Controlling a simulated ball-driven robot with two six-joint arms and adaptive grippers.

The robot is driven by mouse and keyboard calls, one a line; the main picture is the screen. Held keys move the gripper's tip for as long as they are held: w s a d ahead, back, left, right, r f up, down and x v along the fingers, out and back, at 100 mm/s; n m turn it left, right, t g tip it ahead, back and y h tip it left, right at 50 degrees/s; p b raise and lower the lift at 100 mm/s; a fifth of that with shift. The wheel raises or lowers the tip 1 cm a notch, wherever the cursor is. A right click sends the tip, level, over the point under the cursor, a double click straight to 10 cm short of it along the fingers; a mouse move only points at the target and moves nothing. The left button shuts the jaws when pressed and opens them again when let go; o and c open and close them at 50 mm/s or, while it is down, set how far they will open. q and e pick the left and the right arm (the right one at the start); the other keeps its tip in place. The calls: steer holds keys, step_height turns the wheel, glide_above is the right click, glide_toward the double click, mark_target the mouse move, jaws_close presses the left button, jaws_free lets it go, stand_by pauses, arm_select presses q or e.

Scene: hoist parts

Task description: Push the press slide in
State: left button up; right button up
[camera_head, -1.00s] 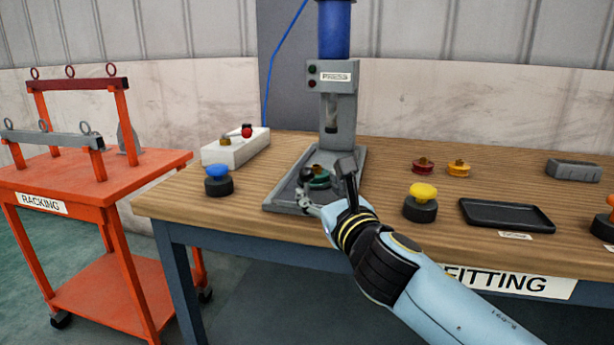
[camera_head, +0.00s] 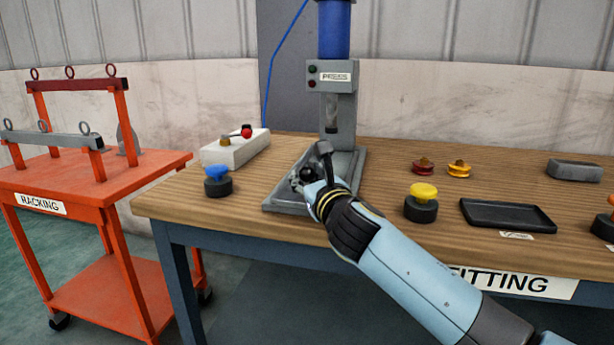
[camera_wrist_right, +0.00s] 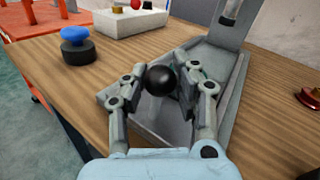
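The grey press (camera_head: 338,125) stands on the workbench with its base and slide area in front. My right gripper (camera_head: 312,168) is over the front left of that base and hides much of it in the head view. In the right wrist view, a black ball knob (camera_wrist_right: 160,80) sits between the two fingers of my right gripper (camera_wrist_right: 160,84). The fingers are about a ball's width apart; I cannot tell whether both touch it. The grey press tray (camera_wrist_right: 226,70) lies behind and below them. A bit of green shows behind the right finger. My left gripper is not in view.
A blue-topped knob (camera_head: 217,180) and a white box with a red-ended lever (camera_head: 236,148) stand left of the press. A yellow-topped knob (camera_head: 422,202), small red and orange parts, and a black tray (camera_head: 507,215) are to the right. An orange cart (camera_head: 110,185) stands further left.

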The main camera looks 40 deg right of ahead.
steer(key=c, duration=0.4)
jaws_close()
steer(key=shift+f, duration=0.1)
steer(key=shift+w, duration=0.1)
